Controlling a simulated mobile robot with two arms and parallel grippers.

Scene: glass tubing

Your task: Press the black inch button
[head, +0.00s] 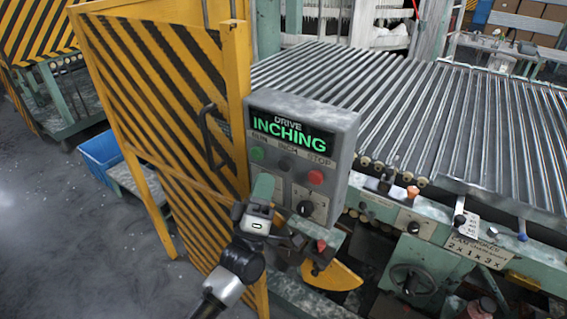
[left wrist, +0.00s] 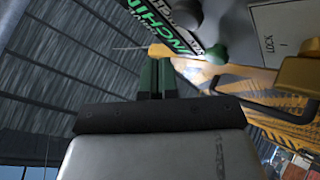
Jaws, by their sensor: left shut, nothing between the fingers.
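The grey control box (head: 340,140) shows a lit green INCHING display (head: 290,134) and a row of labelled buttons. The black inch button (head: 285,164) sits in the middle of that row. The green button (head: 257,153) is to its left and the red stop button (head: 316,177) to its right. My left gripper (head: 264,182) is shut and empty, just in front of the panel, below the green button and lower left of the inch button. In the left wrist view its green fingers (left wrist: 156,70) point toward the panel; I cannot tell whether they touch it.
A black selector knob (head: 305,208) is below the buttons. A yellow-and-black striped gate (head: 180,90) with a handle stands left of the box. A roller conveyor (head: 440,110) lies behind and right.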

